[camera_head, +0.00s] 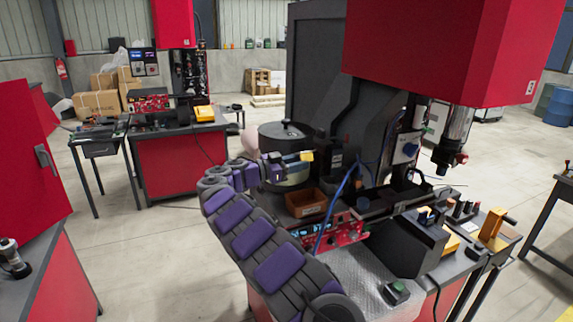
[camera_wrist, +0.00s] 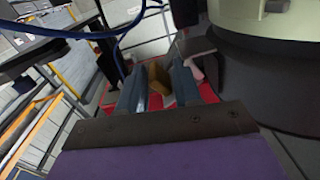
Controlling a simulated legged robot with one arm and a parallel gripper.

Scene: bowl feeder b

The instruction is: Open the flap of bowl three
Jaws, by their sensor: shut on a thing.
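A round bowl feeder (camera_head: 284,134) with a dark lid and a pale lower body stands on the workbench in the head view. It fills the upper right of the wrist view as a cream body (camera_wrist: 262,22) over a dark base. My gripper (camera_head: 300,158) is in front of the bowl. In the wrist view its two fingers (camera_wrist: 159,88) are around a small yellow-brown piece (camera_wrist: 158,78), which shows as yellow (camera_head: 307,156) in the head view. This piece seems to be the flap; its hinge is hidden. I cannot read any number on the bowl.
An orange-brown bin (camera_head: 305,203) sits just below my gripper. A red control panel (camera_head: 335,235) and blue cables (camera_head: 343,190) are close by. A large red housing (camera_head: 450,45) overhangs the bench at right. Open floor lies to the left.

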